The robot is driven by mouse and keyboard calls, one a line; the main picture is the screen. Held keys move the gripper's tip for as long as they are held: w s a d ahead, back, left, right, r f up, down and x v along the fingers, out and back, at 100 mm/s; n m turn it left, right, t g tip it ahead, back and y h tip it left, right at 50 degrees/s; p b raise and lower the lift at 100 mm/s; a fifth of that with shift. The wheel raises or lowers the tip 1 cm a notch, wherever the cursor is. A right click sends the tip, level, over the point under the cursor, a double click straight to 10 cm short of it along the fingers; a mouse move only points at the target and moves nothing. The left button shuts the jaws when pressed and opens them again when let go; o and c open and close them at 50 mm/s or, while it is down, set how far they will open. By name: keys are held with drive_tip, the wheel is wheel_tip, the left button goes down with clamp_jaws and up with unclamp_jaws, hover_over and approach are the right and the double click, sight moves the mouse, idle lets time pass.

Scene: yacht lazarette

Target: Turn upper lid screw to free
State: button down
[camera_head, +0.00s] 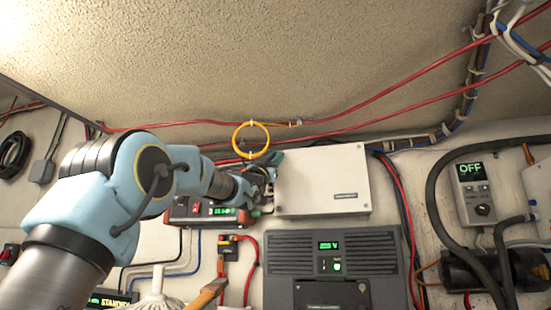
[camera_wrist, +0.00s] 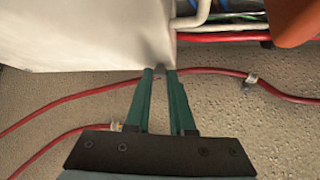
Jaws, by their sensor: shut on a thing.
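The white box with its lid (camera_head: 322,180) is mounted on the wall right of my gripper (camera_head: 277,160). In the head view my gripper is at the box's upper left corner and hides it. In the wrist view the green fingers of my gripper (camera_wrist: 160,74) close together at a corner of the white box (camera_wrist: 90,35). They are shut on a small grey screw (camera_wrist: 159,68) there. Most of the screw is hidden between the fingertips, and I cannot tell how far it is turned.
A red-and-grey device (camera_head: 186,212) sits below my wrist. A dark grey panel unit (camera_head: 290,252) is below the box. An orange part (camera_wrist: 293,18) is close by in the wrist view.

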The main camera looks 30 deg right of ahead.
drive_tip(key=shift+f+n+t+y+b, duration=0.1)
drive_tip(key=shift+n+t+y+b, duration=0.2)
drive_tip(key=shift+t, duration=0.1)
drive_tip(key=n+t+y, duration=0.3)
drive_tip(key=n+y, duration=0.2)
drive_tip(key=n, duration=0.2)
drive_tip(key=d+n+t+y, duration=0.1)
drive_tip(key=n+t+y, duration=0.2)
drive_tip(key=n+y, duration=0.2)
drive_tip(key=s+r+n+t+y+p, duration=0.1)
drive_tip(key=n+t+y, duration=0.2)
drive_tip(key=n+y, duration=0.3)
drive_tip(key=shift+d+n+t, duration=0.15)
drive_tip(key=shift+n+t, duration=0.15)
drive_tip(key=shift+n, duration=1.1)
drive_tip(key=n+y+p, duration=0.2)
drive_tip(key=n+p, duration=0.1)
drive_tip(key=n+g+y+p, duration=0.1)
drive_tip(key=n+y, duration=0.1)
drive_tip(key=shift+s+d+r, duration=0.1)
drive_tip(key=shift+r, duration=0.15)
drive_tip(key=shift+s+n+g+y+p, duration=0.1)
drive_tip(key=shift+n+g+y+p, duration=0.6)
drive_tip(key=shift+n, duration=0.6)
drive_tip(key=shift+n+g+y+p, duration=0.5)
drive_tip(key=shift+n+g+p, duration=0.4)
drive_tip(key=shift+n, duration=0.4)
drive_tip(key=c, duration=0.8)
unclamp_jaws()
drive_tip(key=shift+o, duration=0.2)
